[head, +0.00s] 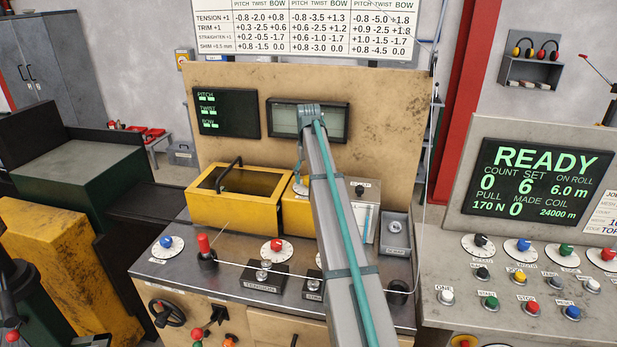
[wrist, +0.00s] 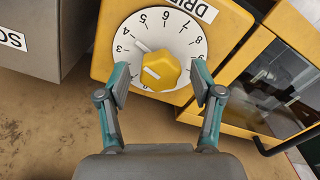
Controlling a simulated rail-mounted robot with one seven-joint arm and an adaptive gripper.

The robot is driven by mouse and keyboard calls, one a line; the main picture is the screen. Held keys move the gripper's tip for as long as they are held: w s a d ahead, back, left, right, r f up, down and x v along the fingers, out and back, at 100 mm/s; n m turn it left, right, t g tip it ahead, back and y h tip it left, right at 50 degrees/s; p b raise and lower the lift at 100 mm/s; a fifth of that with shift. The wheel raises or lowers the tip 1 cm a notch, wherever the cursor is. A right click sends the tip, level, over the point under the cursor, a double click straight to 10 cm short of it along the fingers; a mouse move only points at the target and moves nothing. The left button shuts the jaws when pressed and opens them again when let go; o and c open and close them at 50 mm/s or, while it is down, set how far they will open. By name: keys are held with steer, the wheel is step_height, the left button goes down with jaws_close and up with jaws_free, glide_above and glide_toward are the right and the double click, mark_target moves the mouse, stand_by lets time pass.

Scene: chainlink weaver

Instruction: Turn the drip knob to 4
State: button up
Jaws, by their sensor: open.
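The drip knob (wrist: 160,72) is yellow and faceted, on a white round dial (wrist: 180,45) in the wrist view. The dial sits on a yellow housing (wrist: 104,62) under a partly cut-off label beginning "DRI". Its numbers run from about 3 at the left over 5 and 6 at the top. A white mark by the knob points up-left, toward 3 to 4; its exact reading is unclear. My gripper (wrist: 160,80) is open, its teal-and-grey fingers on either side of the knob, with nothing gripped. In the head view my arm hides the knob.
A yellow box with a dark window (wrist: 282,84) is at the right in the wrist view. A grey box (wrist: 42,32) stands at the left. In the head view, the panel below holds a red-topped lever (head: 204,244) and several dials. A READY display (head: 541,182) is at right.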

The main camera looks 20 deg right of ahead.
step_height(320, 180, up, 12)
stand_by(0.7)
